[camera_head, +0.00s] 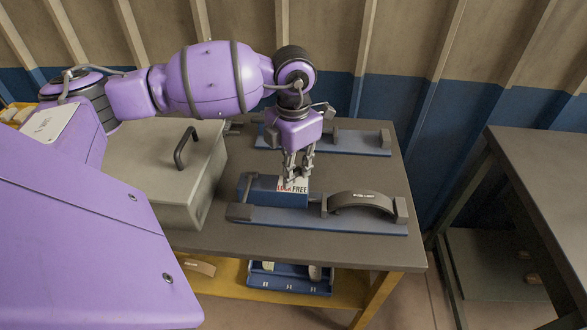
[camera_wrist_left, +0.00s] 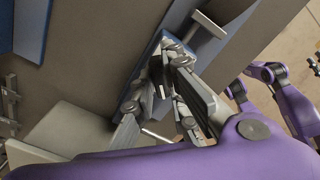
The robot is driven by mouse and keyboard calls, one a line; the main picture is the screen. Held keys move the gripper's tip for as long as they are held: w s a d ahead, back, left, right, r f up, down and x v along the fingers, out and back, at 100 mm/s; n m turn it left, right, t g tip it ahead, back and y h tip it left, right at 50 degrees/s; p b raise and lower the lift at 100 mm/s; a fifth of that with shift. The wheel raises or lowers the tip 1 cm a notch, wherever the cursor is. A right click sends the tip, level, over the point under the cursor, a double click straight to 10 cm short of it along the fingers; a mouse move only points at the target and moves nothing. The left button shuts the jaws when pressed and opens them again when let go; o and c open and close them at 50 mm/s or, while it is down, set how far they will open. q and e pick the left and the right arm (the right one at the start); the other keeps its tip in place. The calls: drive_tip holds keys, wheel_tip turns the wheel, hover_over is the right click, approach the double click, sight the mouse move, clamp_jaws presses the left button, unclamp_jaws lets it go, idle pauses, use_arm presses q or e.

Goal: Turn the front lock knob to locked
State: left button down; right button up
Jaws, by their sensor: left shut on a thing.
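My left gripper (camera_head: 298,172) comes down from above onto the front blue fixture (camera_head: 265,214) on the table. Its fingers are shut at the block (camera_head: 258,189) whose white label reads LOCK and FREE (camera_head: 299,190). The front lock knob is hidden between the fingers, so its angle cannot be told. In the left wrist view the fingers (camera_wrist_left: 168,85) meet over the blue block. A dark curved brake shoe (camera_head: 362,201) lies on the right part of the front fixture. My right gripper is not in view.
A second blue fixture (camera_head: 350,143) lies behind on the same table (camera_head: 300,243). A grey box with a black handle (camera_head: 170,175) stands at left. A blue bin (camera_head: 290,282) sits on the yellow lower shelf. Another dark table (camera_head: 555,180) stands at right.

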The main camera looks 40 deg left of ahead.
use_arm(q)
drive_tip(key=c, duration=1.8)
unclamp_jaws()
drive_tip(key=shift+o, duration=0.2)
drive_tip(key=shift+r, duration=0.15)
wheel_tip(320, 180, up, 12)
drive_tip(key=shift+s+f, duration=0.1)
drive_tip(key=shift+f, duration=0.15)
